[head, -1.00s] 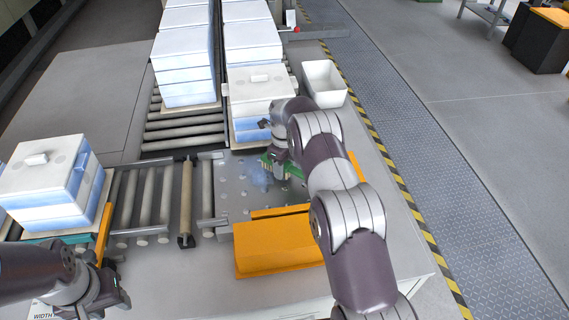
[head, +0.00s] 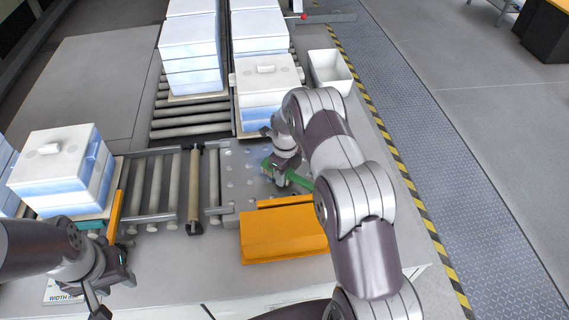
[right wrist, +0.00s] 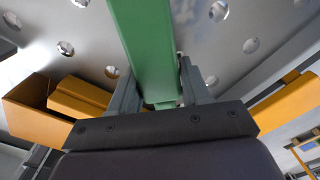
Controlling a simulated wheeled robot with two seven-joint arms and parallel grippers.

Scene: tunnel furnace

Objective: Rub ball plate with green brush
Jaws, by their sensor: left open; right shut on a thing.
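The ball plate (head: 238,174) is a grey metal plate with several round holes, at the middle of the head view. It also shows in the right wrist view (right wrist: 75,45). My right gripper (head: 284,168) is over the plate and shut on the green brush (head: 297,178). In the right wrist view the brush's green handle (right wrist: 148,45) runs up between the fingers. The bristles are hidden, so I cannot tell if they touch the plate. My left gripper (head: 116,283) is open and empty at the lower left, apart from the plate.
An orange box (head: 283,236) stands at the plate's near edge. A white-blue block stack (head: 267,88) is behind the plate, another (head: 62,172) at left. Rollers (head: 172,185) lie left of the plate. A white bin (head: 331,72) stands at the back right.

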